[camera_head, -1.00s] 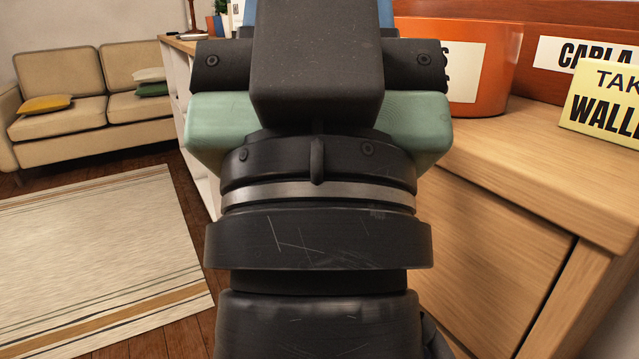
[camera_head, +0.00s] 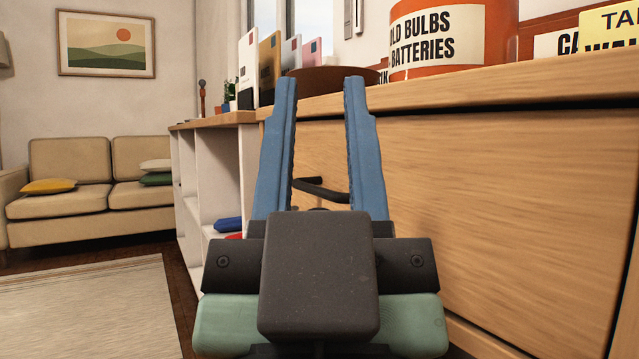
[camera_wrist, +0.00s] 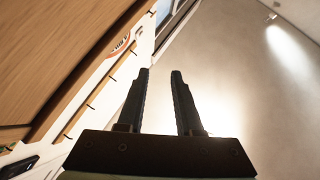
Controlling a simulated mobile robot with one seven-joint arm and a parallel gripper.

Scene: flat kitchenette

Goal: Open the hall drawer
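The hall drawer (camera_head: 480,190) has a wide, light wood front on the right in the head view, and it looks shut. Its dark bar handle (camera_head: 322,190) shows between the fingers of my gripper (camera_head: 318,90), beyond them. My gripper is open with its two blue fingers apart and nothing held between them. In the wrist view my gripper (camera_wrist: 160,75) is also open and empty. The fingers hide part of the drawer front. I cannot tell how far the fingertips are from the handle.
An orange bin (camera_head: 455,40) labelled for bulbs and batteries and a yellow sign (camera_head: 608,28) stand on the wooden top. A white open shelf (camera_head: 215,165) adjoins on the left. A beige sofa (camera_head: 85,205) and rug (camera_head: 90,305) lie farther left, with free floor between.

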